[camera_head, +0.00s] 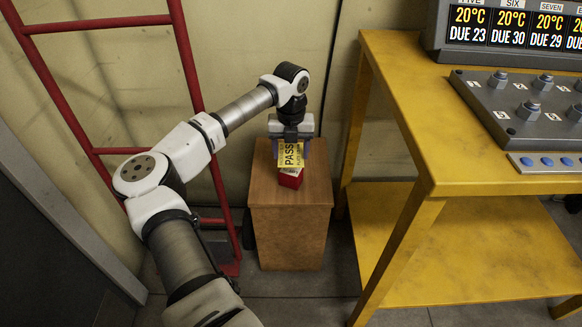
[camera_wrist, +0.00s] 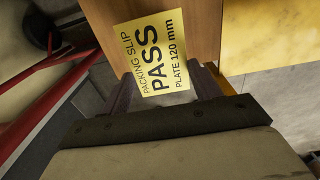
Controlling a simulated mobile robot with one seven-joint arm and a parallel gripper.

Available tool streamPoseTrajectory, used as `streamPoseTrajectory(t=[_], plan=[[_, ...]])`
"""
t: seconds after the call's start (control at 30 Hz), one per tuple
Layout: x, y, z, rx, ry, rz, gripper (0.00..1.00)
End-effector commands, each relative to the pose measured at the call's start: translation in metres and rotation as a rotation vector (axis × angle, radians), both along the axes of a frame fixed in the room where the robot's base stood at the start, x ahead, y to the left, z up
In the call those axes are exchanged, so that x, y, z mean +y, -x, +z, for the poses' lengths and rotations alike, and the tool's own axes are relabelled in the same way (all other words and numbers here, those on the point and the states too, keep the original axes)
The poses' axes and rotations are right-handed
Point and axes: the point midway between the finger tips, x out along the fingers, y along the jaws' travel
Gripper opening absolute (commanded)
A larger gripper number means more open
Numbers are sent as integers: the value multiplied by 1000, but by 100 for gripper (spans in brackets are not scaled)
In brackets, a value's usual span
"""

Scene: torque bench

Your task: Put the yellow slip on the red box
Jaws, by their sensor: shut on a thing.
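The yellow slip (camera_head: 291,154) is printed PASS and is held in my gripper (camera_head: 291,142). In the wrist view the slip (camera_wrist: 152,55) reads PACKING SLIP, PASS, PLATE 120 mm, and its lower edge lies between the fingers of my gripper (camera_wrist: 168,98). The red box (camera_head: 290,179) stands on a small wooden cabinet. In the head view the slip hangs in front of the box's upper part and hides some of it. I cannot tell whether slip and box touch. The red box cannot be made out in the wrist view.
The wooden cabinet (camera_head: 286,235) has bare top around the box. A yellow workbench (camera_head: 480,125) stands to the right, bearing a grey bolt plate (camera_head: 530,105) and a display (camera_head: 510,32). A red ladder (camera_head: 72,115) leans at the left against the wall.

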Motion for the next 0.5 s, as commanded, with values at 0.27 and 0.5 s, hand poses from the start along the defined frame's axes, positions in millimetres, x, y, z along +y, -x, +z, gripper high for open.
streamPoseTrajectory(t=[0.27,0.5], plan=[[0,0,-24,0,1,-1,41],[0,0,-57,1,2,-1,41]])
